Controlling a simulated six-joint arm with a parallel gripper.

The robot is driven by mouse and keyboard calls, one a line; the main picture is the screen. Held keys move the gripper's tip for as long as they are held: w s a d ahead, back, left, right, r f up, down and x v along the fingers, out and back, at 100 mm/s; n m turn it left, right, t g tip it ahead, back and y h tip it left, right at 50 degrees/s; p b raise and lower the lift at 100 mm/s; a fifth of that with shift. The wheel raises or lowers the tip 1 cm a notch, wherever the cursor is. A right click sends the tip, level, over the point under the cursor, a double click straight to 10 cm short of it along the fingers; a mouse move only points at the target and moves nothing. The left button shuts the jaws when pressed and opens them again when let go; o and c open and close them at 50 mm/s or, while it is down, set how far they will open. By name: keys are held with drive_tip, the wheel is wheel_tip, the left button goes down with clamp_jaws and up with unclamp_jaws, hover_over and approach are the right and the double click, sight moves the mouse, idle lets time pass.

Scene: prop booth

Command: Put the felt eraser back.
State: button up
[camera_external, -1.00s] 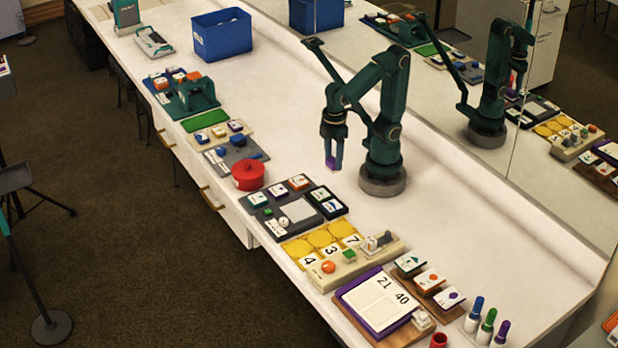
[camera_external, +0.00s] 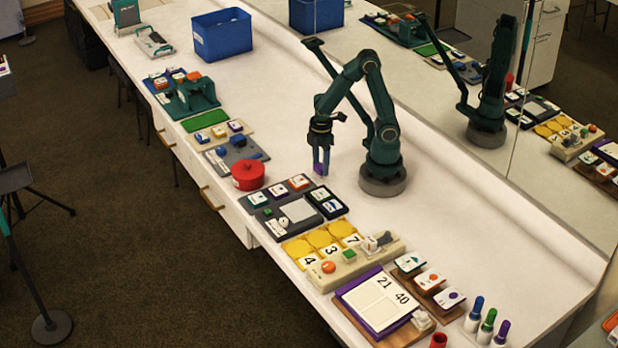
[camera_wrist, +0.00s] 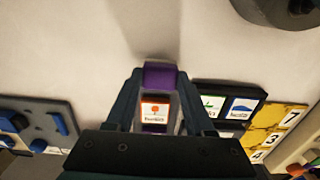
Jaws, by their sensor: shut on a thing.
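My gripper (camera_external: 320,160) points down, shut on a small purple block that I take to be the felt eraser (camera_external: 319,169). In the wrist view the purple block (camera_wrist: 160,75) sits between the fingertips; its lower part is hard to tell from what lies below. It hangs in front of my base, just behind the dark card tray (camera_external: 262,217). A board with a purple edge (camera_external: 352,310) bears the numbers 21 and 40 at the front.
An orange-picture card (camera_wrist: 155,110) shows between the fingers in the wrist view. A dark box with two cards (camera_external: 326,202), yellow number tiles (camera_external: 320,239) and a red round tin (camera_external: 248,176) are near. A blue bin (camera_external: 222,35) stands far back. The bench behind my gripper is clear.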

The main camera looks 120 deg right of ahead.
sight(321, 166)
drive_tip(key=shift+f, duration=0.55)
drive_tip(key=shift+f, duration=0.1)
drive_tip(key=o, duration=1.3)
wheel_tip(321, 166, up, 12)
drive_tip(key=w+a+r+t, duration=0.1)
drive_tip(key=a+r+t, duration=0.1)
drive_tip(key=a+t, duration=0.3)
drive_tip(key=a, duration=0.3)
drive_tip(key=shift+w+a+t, duration=0.15)
drive_tip(key=shift+a+t, duration=0.15)
drive_tip(key=shift+a, duration=0.05)
drive_tip(key=shift+r, duration=0.1)
